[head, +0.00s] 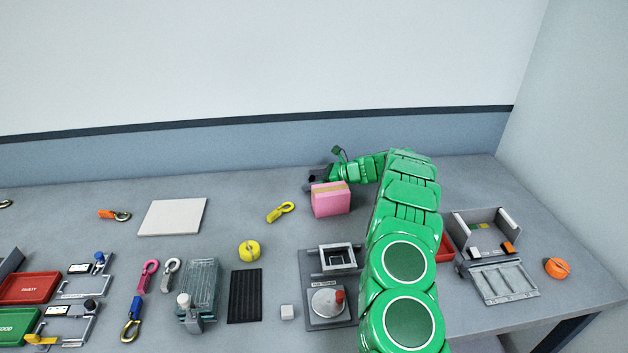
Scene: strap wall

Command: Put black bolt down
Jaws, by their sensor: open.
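My gripper (312,176) is at the back of the table, at the far end of my green arm. It is open, pointing left, just behind and left of the pink box (331,201). The box hides part of it. I cannot make out a black bolt at or between the fingers. A small dark round piece (90,305) sits on a metal fixture at the lower left, far from my gripper; I cannot tell whether it is the black bolt.
A yellow hook (280,212) lies left of the pink box, and a white board (173,217) further left. The table between them is clear. A grey station (326,309) stands in front. My arm hides part of a red tray (446,247).

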